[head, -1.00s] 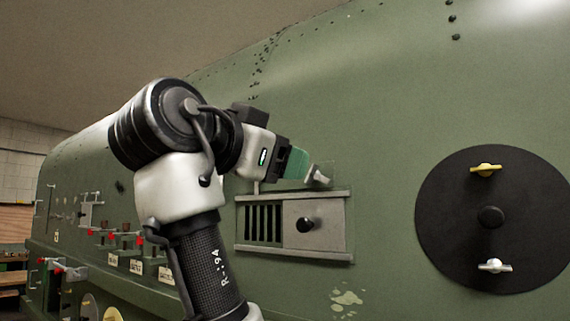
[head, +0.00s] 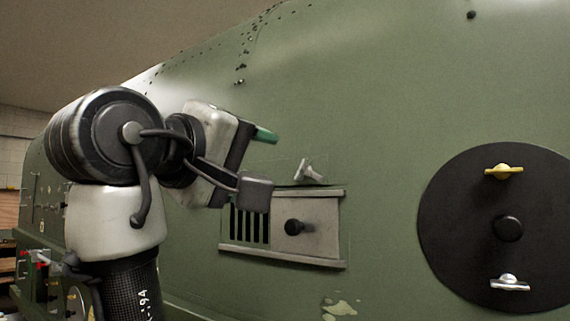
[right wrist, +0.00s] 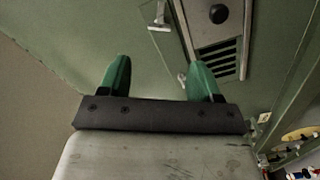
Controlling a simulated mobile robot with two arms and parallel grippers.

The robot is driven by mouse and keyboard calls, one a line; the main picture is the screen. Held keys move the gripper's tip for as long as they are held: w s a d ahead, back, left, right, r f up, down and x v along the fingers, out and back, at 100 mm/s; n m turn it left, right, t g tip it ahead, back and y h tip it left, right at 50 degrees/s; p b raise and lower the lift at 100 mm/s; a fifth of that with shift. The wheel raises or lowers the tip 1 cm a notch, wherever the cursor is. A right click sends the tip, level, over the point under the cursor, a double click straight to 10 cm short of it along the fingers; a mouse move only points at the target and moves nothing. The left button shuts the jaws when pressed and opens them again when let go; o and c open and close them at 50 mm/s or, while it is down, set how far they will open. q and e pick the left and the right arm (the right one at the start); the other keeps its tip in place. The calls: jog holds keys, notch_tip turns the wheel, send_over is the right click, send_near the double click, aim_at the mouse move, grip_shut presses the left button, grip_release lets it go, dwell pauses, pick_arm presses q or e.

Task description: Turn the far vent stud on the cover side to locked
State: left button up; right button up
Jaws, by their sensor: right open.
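The vent (head: 330,262) is a grey framed panel on the green fuselage side, with dark slats at left and a plain cover with a black knob at right. A pale wing stud (head: 310,172) stands above the cover part, its wing slanted. In the right wrist view that stud (right wrist: 160,15) sits beside the frame, and a second small stud (right wrist: 183,78) shows near the slats by one finger. My right gripper (head: 265,136) is up and left of the cover-side stud, apart from it. In the wrist view its green fingers (right wrist: 158,78) are spread and empty.
A black round plate (head: 465,235) with a yellow wing stud (head: 504,171) and a silver one (head: 510,283) lies to the right. Red-tipped fittings (head: 38,258) line the lower left. The skin between vent and round plate is clear.

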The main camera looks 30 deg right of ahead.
aim_at(298, 169)
jog(key=p+x, duration=0.4)
jog(key=x, duration=0.5)
jog(key=shift+w+d, duration=0.1)
jog(key=shift+d, duration=0.25)
jog(key=c, duration=0.9)
